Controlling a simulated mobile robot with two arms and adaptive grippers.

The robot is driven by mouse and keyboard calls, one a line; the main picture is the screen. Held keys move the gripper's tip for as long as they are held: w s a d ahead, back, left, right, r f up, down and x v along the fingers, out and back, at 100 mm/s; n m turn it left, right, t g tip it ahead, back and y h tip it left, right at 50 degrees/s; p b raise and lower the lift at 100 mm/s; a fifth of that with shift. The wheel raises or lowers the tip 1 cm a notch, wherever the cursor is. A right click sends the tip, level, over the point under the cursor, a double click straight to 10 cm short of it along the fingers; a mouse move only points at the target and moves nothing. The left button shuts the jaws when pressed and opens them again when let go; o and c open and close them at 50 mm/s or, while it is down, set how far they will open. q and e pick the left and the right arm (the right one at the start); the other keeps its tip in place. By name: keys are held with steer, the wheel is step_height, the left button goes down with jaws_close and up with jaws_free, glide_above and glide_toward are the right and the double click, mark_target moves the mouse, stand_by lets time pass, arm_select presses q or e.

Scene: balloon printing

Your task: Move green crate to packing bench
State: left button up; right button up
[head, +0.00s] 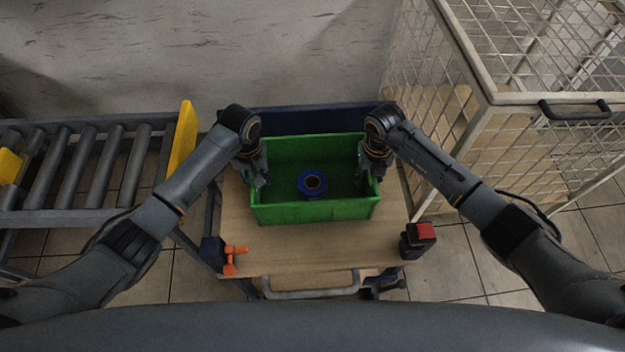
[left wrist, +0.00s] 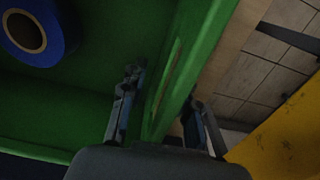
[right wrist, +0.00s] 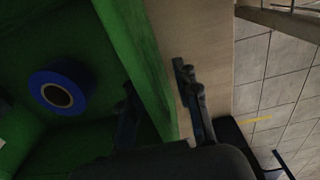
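The green crate (head: 315,212) sits on a wooden-topped cart (head: 310,248), with a blue roll (head: 312,185) inside it. The roll also shows in the left wrist view (left wrist: 38,35) and in the right wrist view (right wrist: 60,92). My left gripper (head: 258,175) is at the crate's left wall, with one finger inside and one outside, spread around the wall with a gap. My right gripper (head: 375,165) straddles the right wall in the same way, its fingers apart. I cannot make out a packing bench for certain.
A roller conveyor (head: 90,165) with a yellow end plate (head: 184,140) is at left. A wire cage (head: 500,130) stands at right. The cart has an orange item (head: 232,258) and a red-topped block (head: 420,236) at its front corners.

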arm_select(q)
jaws_close()
arm_select(e)
jaws_close()
arm_select(q)
steer(key=shift+r, duration=0.15)
arm_select(e)
steer(key=shift+r, duration=0.15)
